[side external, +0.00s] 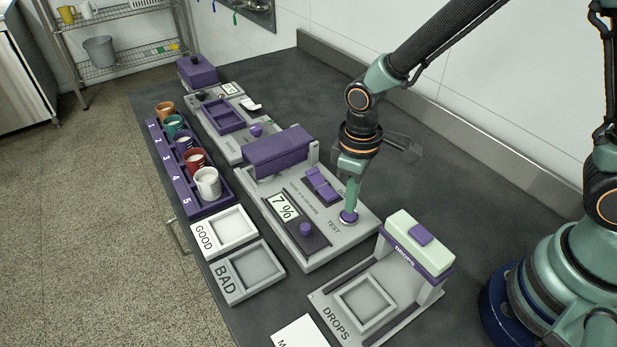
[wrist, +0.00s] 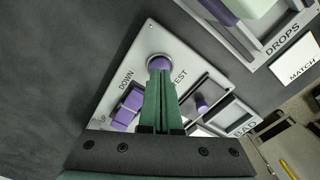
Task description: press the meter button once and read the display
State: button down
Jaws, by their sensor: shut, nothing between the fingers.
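The meter is a light grey panel (side external: 330,243) with a small display (side external: 284,208) that reads "7 %". Its round purple button (side external: 347,218), in a pale ring, sits by the word TEST; it also shows in the wrist view (wrist: 159,60). My gripper (side external: 350,208) points down with its green fingers together and empty. The fingertips are at the button and seem to touch it; I cannot tell whether it is pushed in. In the wrist view the closed fingers (wrist: 160,74) cover part of the button.
A purple knob (side external: 306,230) and a purple UP/DOWN rocker (side external: 322,184) flank the button. The DROPS stand (side external: 432,285) is close by at the front right. GOOD (side external: 197,240) and BAD (side external: 226,281) trays and a purple rack (side external: 177,193) of cups stand left.

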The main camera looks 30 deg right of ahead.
jog(key=shift+f, duration=0.9)
dwell(0.8)
notch_tip(320, 180, up, 8)
jog(key=shift+f, duration=0.2)
dwell(1.1)
jog(key=shift+r, duration=0.85)
dwell(3.8)
